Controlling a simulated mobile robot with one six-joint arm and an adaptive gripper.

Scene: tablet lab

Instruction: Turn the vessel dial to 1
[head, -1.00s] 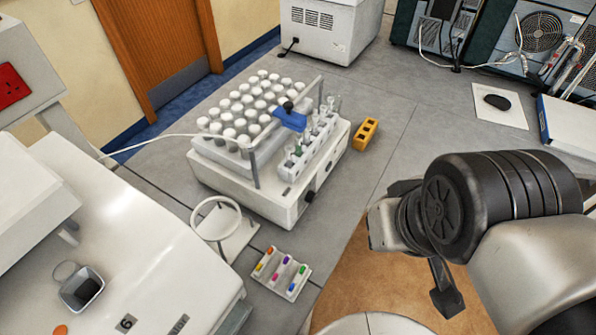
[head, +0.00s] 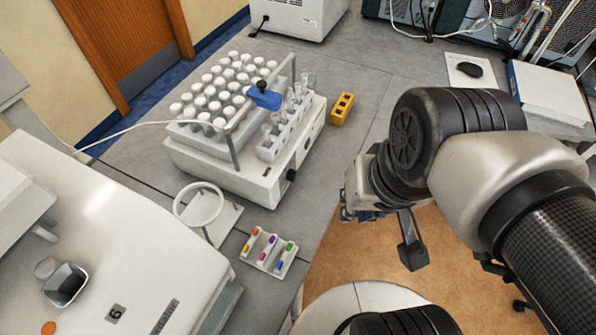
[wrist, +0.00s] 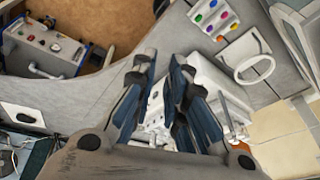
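A white instrument (head: 258,183) holding tubes stands on the grey bench in the head view. It has a small dark knob (head: 291,174) on its near right side; I cannot tell whether this is the vessel dial, and no scale or number on it is readable. It also shows behind the fingers in the wrist view (wrist: 208,75). My gripper (wrist: 164,62) is open and empty in the wrist view, its two dark blue fingers apart, well short of the instrument. In the head view the gripper is mostly hidden behind my arm.
White-capped bottles (head: 215,95) and a blue clamp (head: 262,97) top the instrument. A yellow block (head: 341,108), a ring stand (head: 222,222) and a tray of coloured pieces (head: 268,252) stand around it. A white machine marked 6 (head: 150,240) fills the left.

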